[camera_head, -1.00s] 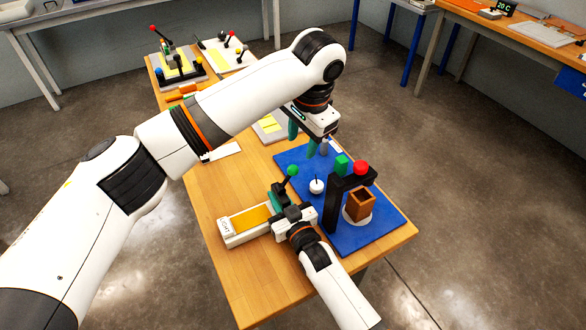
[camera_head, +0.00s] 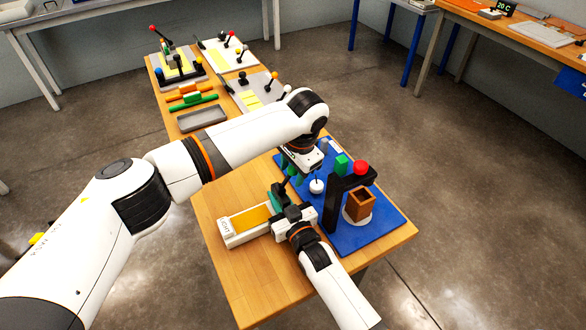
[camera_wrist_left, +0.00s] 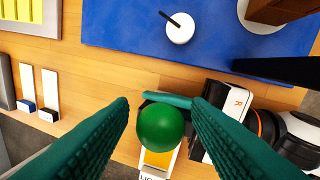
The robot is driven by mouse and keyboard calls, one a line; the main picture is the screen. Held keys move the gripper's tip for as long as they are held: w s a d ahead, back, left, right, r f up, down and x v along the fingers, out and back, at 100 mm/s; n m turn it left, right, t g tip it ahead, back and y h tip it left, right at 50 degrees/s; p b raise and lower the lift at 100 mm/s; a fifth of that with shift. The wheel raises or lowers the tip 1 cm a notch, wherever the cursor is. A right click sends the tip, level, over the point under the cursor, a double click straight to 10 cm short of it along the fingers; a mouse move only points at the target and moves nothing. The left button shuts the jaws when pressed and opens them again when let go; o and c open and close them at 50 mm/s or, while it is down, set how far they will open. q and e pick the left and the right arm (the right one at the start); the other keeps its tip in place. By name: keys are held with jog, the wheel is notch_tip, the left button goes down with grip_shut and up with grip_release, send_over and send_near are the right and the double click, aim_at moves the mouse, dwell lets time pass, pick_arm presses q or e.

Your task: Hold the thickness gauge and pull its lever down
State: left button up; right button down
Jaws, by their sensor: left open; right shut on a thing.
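The thickness gauge (camera_head: 231,235) is a pale device with an orange-yellow strip and a label, lying near the table's front. Its dark lever ends in a green ball (camera_wrist_left: 160,127), which the left wrist view shows between the fingers. My left gripper (camera_wrist_left: 160,100) is open and its green fingers stand on either side of the ball with gaps. In the head view my left gripper (camera_head: 290,170) hides part of the lever. My right gripper (camera_head: 279,214) is shut on the gauge at its right end; its contact is partly hidden.
A grey tray (camera_head: 202,118) and lever boards are farther back.

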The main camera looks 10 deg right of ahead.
pick_arm(q)
grip_shut()
